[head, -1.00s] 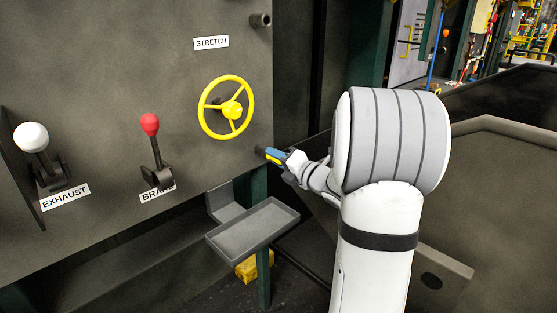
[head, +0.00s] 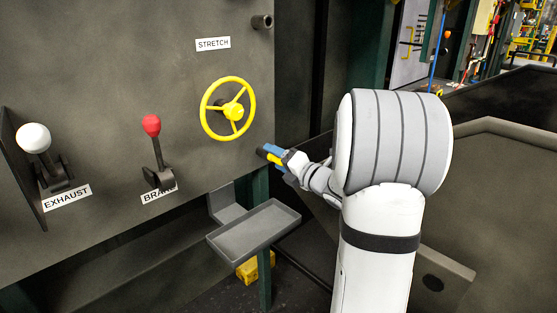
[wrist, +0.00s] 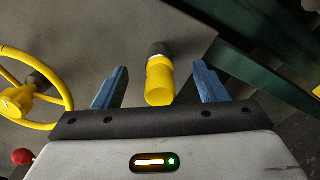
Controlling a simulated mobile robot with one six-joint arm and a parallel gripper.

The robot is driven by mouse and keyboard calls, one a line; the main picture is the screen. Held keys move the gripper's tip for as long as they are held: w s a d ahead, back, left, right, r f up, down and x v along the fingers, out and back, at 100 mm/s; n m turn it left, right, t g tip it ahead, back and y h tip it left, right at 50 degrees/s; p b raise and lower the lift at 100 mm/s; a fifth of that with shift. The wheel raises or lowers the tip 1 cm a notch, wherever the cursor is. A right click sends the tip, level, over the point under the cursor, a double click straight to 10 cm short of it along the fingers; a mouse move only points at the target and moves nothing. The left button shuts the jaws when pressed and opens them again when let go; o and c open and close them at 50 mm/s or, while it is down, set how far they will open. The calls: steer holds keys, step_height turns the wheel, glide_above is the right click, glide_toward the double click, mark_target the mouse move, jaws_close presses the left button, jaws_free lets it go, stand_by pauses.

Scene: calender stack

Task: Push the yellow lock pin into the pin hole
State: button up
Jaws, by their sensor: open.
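The yellow lock pin (wrist: 159,82) sits between the two blue fingers of my gripper (wrist: 161,70) in the wrist view, with a clear gap on each side. My gripper is open and touches neither side of the pin. The pin's far end meets a dark round collar (wrist: 159,50) on the grey panel; the hole itself and the pin's depth in it are hidden. In the head view, the yellow pin (head: 275,158) shows beside a blue finger of my gripper (head: 273,153), below and right of the yellow handwheel, at the panel's right edge.
The yellow handwheel (head: 228,109) is close by on the panel. A red-knobbed brake lever (head: 152,127) and a white-knobbed exhaust lever (head: 34,139) stand further left. A grey tray (head: 254,232) is below my gripper. A green post (wrist: 260,73) is at right in the wrist view.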

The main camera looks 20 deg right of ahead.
steer(key=shift+s+d, duration=0.1)
steer(key=b+v, duration=0.2)
steer(key=v, duration=0.4)
steer(key=shift+s, duration=0.4)
stand_by(0.6)
step_height(320, 180, up, 11)
steer(key=a+m+g+h+p, duration=0.2)
steer(key=m+g+h+p, duration=0.2)
steer(key=m+h+p, duration=0.75)
steer(key=s+a+r+m+g+y+p, duration=0.2)
steer(key=s+a+m+g+p, duration=0.3)
steer(key=s, duration=0.6)
steer(key=s+a+r+m+g+y+p, duration=0.3)
steer(key=s+a+m+g+p, duration=0.2)
steer(key=s+a+m+p, duration=0.5)
steer(key=shift+s+a+r+m, duration=0.25)
steer(key=shift+s+m, duration=0.5)
steer(key=shift+s, duration=0.25)
